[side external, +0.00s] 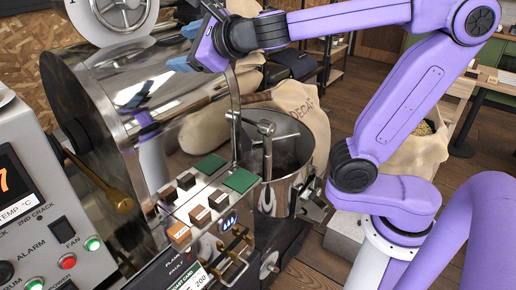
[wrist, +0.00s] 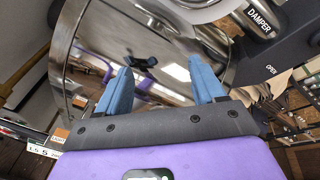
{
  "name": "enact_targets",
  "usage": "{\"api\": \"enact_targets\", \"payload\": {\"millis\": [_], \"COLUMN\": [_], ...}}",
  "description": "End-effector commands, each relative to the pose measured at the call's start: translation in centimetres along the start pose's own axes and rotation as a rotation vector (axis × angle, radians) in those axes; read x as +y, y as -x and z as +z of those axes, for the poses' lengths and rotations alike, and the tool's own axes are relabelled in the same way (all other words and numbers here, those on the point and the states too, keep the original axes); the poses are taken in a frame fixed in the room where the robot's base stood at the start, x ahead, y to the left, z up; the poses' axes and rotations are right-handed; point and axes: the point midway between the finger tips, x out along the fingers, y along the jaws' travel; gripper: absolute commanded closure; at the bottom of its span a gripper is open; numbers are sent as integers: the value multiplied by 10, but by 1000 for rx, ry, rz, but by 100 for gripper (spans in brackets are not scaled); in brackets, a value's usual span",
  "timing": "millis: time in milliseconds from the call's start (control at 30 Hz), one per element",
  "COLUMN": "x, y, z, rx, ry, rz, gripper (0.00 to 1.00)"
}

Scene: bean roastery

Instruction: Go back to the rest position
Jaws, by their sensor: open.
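My gripper (side external: 186,46) is raised in front of the metal drum of the roaster, at the top middle of the side view. Its two blue fingers stand apart with nothing between them. They show in the wrist view (wrist: 162,78) too, against the shiny curved metal of the roaster (wrist: 150,50). In the side view the roaster (side external: 92,85) fills the left. I cannot tell how far the fingertips are from its surface.
Below my gripper are a round steel bin (side external: 290,160), green pads (side external: 241,180) and several small blocks (side external: 186,181) on a metal panel. A control box (side external: 40,200) stands at left. A DECAF sack (side external: 300,105) is behind the bin. A "DAMPER" label (wrist: 262,22) is close in the wrist view.

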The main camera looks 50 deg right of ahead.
Motion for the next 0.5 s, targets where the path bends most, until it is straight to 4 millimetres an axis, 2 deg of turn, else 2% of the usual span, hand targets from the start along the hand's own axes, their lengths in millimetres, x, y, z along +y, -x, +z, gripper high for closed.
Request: {"api": "enact_targets", "payload": {"millis": [267, 500], "x": [30, 57], "y": [-5, 10], "z": [-53, -101], "rx": [197, 437], "ry": [-602, -1085], "rz": [112, 119], "gripper": [31, 31]}}
